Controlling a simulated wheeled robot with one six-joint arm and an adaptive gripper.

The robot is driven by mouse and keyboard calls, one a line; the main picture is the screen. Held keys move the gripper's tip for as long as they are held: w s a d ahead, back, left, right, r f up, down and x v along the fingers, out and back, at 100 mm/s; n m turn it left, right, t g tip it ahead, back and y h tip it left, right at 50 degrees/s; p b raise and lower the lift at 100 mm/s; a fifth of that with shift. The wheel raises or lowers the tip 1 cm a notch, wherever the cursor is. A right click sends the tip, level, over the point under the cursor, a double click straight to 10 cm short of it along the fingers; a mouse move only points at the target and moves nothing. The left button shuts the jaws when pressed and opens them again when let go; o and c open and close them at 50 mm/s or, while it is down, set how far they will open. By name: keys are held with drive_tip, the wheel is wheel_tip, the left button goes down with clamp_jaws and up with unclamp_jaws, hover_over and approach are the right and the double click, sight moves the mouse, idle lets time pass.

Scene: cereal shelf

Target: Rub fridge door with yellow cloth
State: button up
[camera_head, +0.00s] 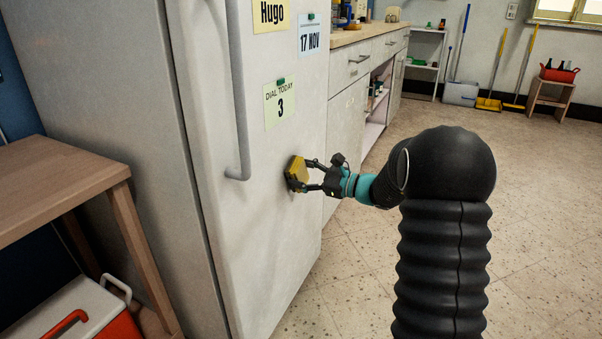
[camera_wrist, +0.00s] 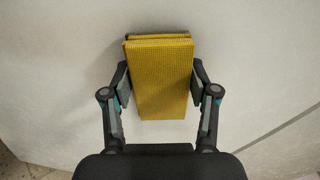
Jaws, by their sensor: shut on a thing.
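The white fridge door (camera_head: 268,215) stands at the left of the head view, with a long grey vertical handle (camera_head: 238,100). My gripper (camera_head: 302,174) is shut on the folded yellow cloth (camera_head: 295,166), at the door's surface to the right of the handle's lower end. In the wrist view the cloth (camera_wrist: 160,80) is a thick yellow block between the two fingers, with the pale door (camera_wrist: 60,60) behind it. The cloth is at or very near the door; I cannot tell whether it touches.
A wooden table (camera_head: 60,180) and a red-and-white cooler (camera_head: 80,310) stand at left. A counter with cabinets (camera_head: 348,120) continues beyond the fridge. The floor (camera_head: 540,200) at right is clear.

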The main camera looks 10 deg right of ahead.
drive_tip(key=v, duration=0.3)
drive_tip(key=shift+d, duration=0.5)
drive_tip(key=shift+s+d, duration=0.45)
drive_tip(key=shift+d, duration=0.05)
drive_tip(key=shift+v, duration=1.5)
